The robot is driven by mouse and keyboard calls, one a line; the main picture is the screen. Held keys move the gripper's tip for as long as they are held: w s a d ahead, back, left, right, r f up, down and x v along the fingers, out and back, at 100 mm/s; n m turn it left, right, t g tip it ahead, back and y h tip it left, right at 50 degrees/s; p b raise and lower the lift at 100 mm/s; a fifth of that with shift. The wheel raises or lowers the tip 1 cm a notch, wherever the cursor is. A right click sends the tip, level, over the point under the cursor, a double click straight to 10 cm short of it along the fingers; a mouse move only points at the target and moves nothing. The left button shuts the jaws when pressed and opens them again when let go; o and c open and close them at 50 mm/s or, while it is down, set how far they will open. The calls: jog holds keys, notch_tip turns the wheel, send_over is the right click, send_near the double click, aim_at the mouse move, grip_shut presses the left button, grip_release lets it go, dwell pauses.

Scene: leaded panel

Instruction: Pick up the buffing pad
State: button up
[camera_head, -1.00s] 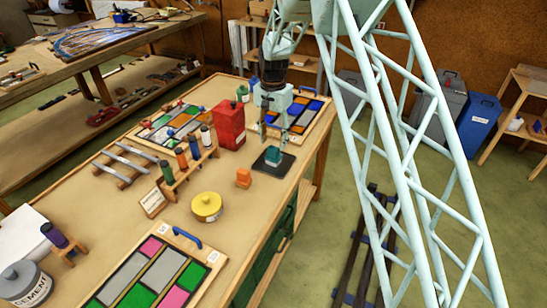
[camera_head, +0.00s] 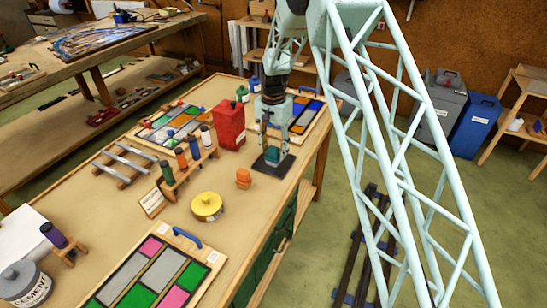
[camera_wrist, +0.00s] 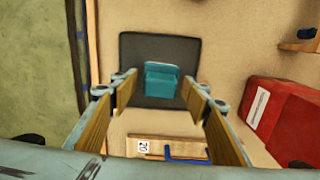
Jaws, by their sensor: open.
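A teal pad (camera_head: 272,155), which I take as the buffing pad, sits on a dark square mat (camera_head: 284,166) near the table's right edge. In the wrist view the pad (camera_wrist: 161,80) lies on the mat (camera_wrist: 133,54), between and beyond my fingertips. My gripper (camera_head: 274,145) is just above the pad, pointing down. Its fingers are spread to either side in the wrist view (camera_wrist: 160,93), with nothing held. Whether the fingertips reach down to pad height I cannot tell.
A red box (camera_head: 230,127) stands left of my gripper, and a framed glass panel (camera_head: 312,121) lies behind it. A wooden rack with several rolls (camera_head: 188,166) stands to the left.

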dwell(0.3)
jog(key=c, duration=1)
jog(key=shift+r, duration=0.2)
jog(key=shift+w+r, duration=0.1)
jog(key=shift+r, duration=1.6)
jog(key=shift+s+d, duration=0.25)
jog(key=shift+s, duration=0.75)
jog(key=s+d+r, duration=0.1)
jog(key=s+d, duration=0.3)
jog(key=s, duration=0.9)
jog(key=shift+s+r, duration=0.15)
jog(key=shift+s, duration=0.1)
jog(key=shift+o, duration=1.4)
jog(key=shift+c, duration=0.8)
